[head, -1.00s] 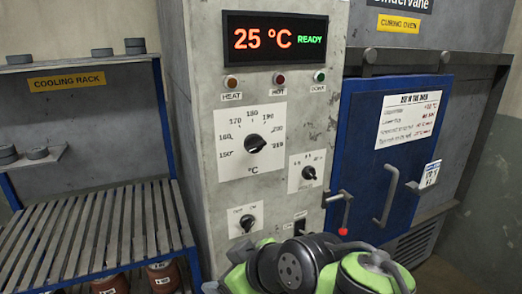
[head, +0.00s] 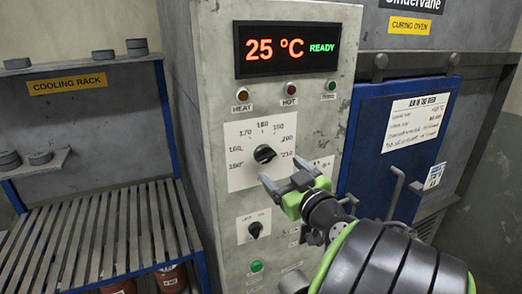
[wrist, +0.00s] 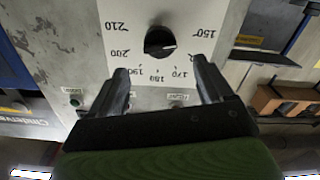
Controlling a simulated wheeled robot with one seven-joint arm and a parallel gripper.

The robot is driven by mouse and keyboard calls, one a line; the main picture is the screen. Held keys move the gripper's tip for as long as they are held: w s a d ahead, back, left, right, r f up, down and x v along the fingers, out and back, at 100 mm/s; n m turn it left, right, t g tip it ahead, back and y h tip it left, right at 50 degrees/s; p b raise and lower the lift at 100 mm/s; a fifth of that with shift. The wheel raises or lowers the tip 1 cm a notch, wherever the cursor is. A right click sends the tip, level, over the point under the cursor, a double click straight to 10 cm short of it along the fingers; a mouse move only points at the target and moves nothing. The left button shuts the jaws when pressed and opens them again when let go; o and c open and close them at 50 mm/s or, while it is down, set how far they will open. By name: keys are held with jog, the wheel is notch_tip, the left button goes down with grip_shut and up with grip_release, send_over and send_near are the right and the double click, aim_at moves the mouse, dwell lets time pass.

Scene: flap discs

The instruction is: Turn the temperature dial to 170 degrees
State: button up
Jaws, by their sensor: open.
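The temperature dial (head: 264,154) is a black round knob on a white scale plate (head: 240,178) marked from 150 to 210. In the wrist view the dial (wrist: 159,42) appears upside down, and its white mark points toward the low end near 150; the exact value is unclear. My gripper (head: 287,174) is open and empty, just in front of and below right of the dial in the head view. In the wrist view my gripper (wrist: 160,68) has its fingers on either side of the dial's line, apart from it. One finger covers part of the scale near 160.
The display (head: 290,48) reads 25 °C READY. A smaller knob (head: 255,229) and a green button (head: 256,266) sit lower on the panel. My arm hides another small dial. The blue oven door (head: 395,150) is at right, the cooling rack (head: 90,230) at left.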

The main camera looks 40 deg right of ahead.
aim_at(269, 157)
jog(key=p+x, duration=0.2)
jog(key=x, duration=0.4)
jog(key=shift+w, duration=0.25)
jog(key=c, duration=1)
jog(key=shift+c, duration=0.2)
jog(key=shift+m, duration=0.4)
jog(key=m+b, duration=0.1)
jog(key=m, duration=0.1)
jog(key=shift+m+b, duration=0.3)
jog(key=shift+b, duration=0.05)
jog(key=m+b, duration=0.1)
jog(key=m, duration=0.2)
jog(key=shift+d+m, duration=0.1)
jog(key=shift+m, duration=0.3)
jog(key=m, duration=0.6)
jog(key=shift+s+d+m+b, duration=0.1)
jog(key=shift+m+b, duration=0.2)
jog(key=shift+b, duration=0.1)
